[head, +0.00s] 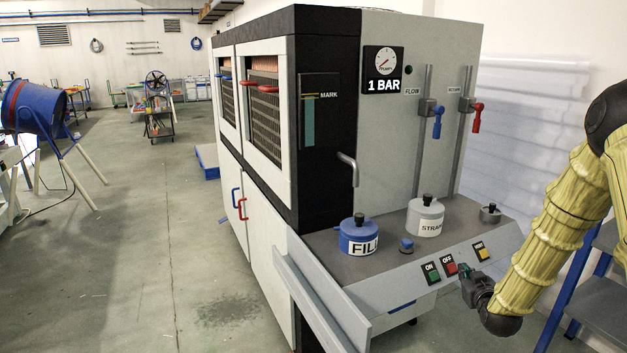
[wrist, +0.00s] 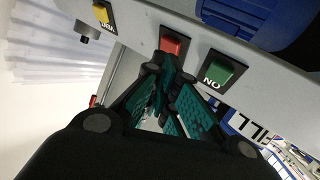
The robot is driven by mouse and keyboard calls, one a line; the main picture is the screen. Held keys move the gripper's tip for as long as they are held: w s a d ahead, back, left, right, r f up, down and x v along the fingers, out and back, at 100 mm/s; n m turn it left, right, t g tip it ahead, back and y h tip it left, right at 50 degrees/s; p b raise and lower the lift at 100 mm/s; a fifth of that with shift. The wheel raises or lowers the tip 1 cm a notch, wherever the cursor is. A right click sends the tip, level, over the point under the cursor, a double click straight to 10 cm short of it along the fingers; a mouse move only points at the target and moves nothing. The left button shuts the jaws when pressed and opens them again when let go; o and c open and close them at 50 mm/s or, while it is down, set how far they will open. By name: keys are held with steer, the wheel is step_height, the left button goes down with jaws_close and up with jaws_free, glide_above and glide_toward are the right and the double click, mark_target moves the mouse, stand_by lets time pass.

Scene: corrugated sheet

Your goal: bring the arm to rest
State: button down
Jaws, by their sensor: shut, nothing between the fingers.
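My gripper (head: 468,285) is shut and empty, low in front of the console's sloped button panel (head: 405,285). My arm reaches in from the right in a yellow ribbed sleeve. In the wrist view the gripper's teal-padded fingers (wrist: 168,78) are together, their tips just below the red OFF button (wrist: 172,43). The green ON button (wrist: 219,71) is to their right. I cannot tell whether the fingertips touch the panel.
A blue FILL pot (head: 359,237) and a white STRAINER pot (head: 425,218) stand on the console top. Blue (head: 438,122) and red (head: 477,117) valve handles are on pipes behind. A blue-legged stand (head: 557,308) is at the right.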

steer(key=s+a+f+g+y+p, duration=0.1)
steer(key=s+a+f+g, duration=0.3)
steer(key=s+a+f, duration=0.55)
steer(key=s+a+f+g+y, duration=0.1)
steer(key=s+a+f+g, duration=0.4)
steer(key=s+f, duration=0.7)
steer(key=s+a+f+g, duration=0.2)
steer(key=s+a, duration=0.1)
steer(key=s, duration=0.6)
steer(key=s+a+f+g, duration=0.2)
steer(key=s+a+f, duration=0.1)
steer(key=s, duration=0.7)
steer(key=s+a+f+g, duration=0.2)
steer(key=s+a, duration=0.3)
steer(key=s, duration=0.4)
steer(key=shift+s+a+f+m+y+p, duration=0.2)
steer(key=shift+s+f+m+y+p, duration=0.1)
steer(key=shift+f+m+p, duration=0.25)
steer(key=shift+w, duration=0.1)
